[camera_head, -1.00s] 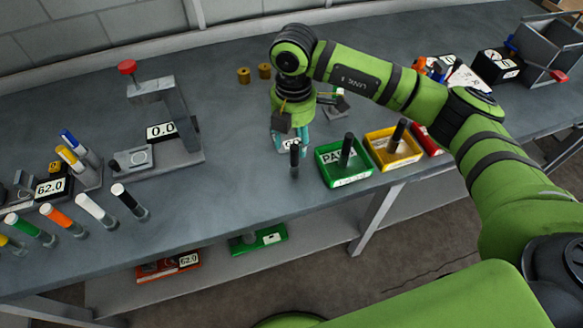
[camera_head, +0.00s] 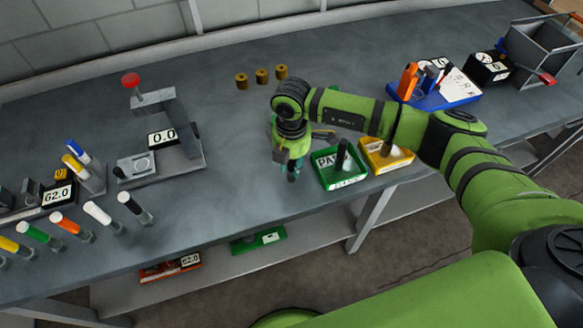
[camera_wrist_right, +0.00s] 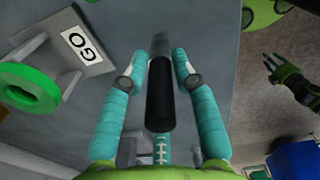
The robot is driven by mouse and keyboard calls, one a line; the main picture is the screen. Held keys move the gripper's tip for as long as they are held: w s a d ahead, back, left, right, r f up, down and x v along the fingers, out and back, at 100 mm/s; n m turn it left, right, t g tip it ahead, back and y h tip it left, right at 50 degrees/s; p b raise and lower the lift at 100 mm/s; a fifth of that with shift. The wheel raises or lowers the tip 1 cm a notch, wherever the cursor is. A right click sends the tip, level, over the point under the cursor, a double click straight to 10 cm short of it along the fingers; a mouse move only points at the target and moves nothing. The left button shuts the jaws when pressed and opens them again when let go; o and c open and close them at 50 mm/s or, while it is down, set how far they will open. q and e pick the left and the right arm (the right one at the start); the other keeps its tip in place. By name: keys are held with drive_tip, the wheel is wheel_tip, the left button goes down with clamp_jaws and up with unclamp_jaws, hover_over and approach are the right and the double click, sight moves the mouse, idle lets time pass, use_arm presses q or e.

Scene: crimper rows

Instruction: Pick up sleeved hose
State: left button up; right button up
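In the right wrist view the black hose (camera_wrist_right: 160,100) lies between the teal fingers of the right gripper (camera_wrist_right: 160,72). A gap shows on both sides of the hose, so the fingers are open around it. A dark green hand with spread prongs (camera_wrist_right: 288,78), seemingly my left gripper, shows at the right of that view, away from the hose.
A fixture with a GO label (camera_wrist_right: 81,42) is beside the gripper. A press (camera_head: 180,125) and several capped cylinders (camera_head: 98,213) stand left. Brass spools (camera_head: 262,76) sit behind.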

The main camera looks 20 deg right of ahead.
clamp_jaws()
drive_tip(key=shift+r, duration=0.15)
